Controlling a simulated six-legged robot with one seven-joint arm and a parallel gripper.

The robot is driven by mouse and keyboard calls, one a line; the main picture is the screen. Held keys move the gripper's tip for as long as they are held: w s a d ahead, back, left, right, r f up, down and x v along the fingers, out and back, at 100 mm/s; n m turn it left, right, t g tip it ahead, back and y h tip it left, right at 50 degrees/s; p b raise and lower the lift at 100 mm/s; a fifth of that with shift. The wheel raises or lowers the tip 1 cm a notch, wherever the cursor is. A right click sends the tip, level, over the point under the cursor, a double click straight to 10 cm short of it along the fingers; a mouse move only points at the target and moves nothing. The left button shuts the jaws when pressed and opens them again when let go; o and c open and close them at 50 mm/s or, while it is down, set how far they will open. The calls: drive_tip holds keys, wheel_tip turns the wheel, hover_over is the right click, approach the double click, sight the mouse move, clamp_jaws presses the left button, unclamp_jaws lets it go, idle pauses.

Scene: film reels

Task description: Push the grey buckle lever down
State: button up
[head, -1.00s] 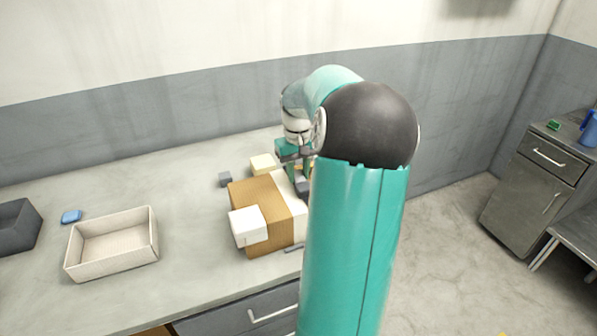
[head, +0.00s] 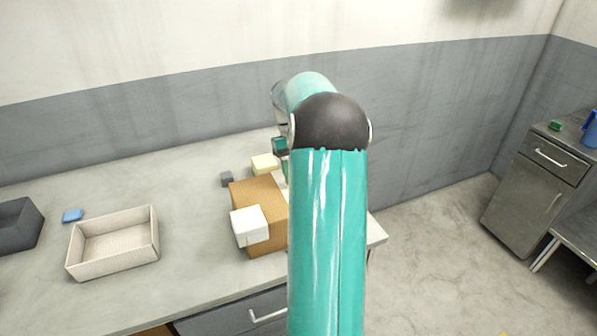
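A brown box (head: 266,207) with a pale strip beside it stands on the grey counter. A white block (head: 249,224) sits against its near left side. My teal arm with its black joint stands in front of the box's right part. The grey buckle lever cannot be made out; that part of the box is behind my arm. My gripper's fingers are also hidden behind the arm, so its state and any contact do not show.
A cream block (head: 264,164) and a small dark grey block (head: 226,179) lie behind the box. To the left are an open beige tray (head: 157,240), a blue block (head: 72,215) and a dark grey bin (head: 20,226). The counter (head: 195,215) is clear between tray and box.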

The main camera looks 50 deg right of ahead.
drive_tip(key=v, duration=1.3)
drive_tip(key=shift+r, duration=0.4)
drive_tip(key=shift+w, duration=0.15)
drive_tip(key=w+a+r+n+t+h, duration=0.1)
drive_tip(key=a+r+n+t+h, duration=0.15)
drive_tip(key=a, duration=1.05)
drive_tip(key=a+r+n+t+h, duration=0.1)
drive_tip(key=a+r, duration=0.3)
drive_tip(key=a, duration=0.9)
drive_tip(key=s+a+f+n+t, duration=0.1)
drive_tip(key=s+a+f+t, duration=0.2)
drive_tip(key=s+a, duration=0.4)
drive_tip(key=s+a+f+n+t+y, duration=0.1)
drive_tip(key=s+a+f+t, duration=0.2)
drive_tip(key=s+a+f, duration=0.3)
drive_tip(key=a, duration=0.5)
drive_tip(key=shift+s+f+n, duration=0.25)
drive_tip(key=shift+s+n, duration=0.1)
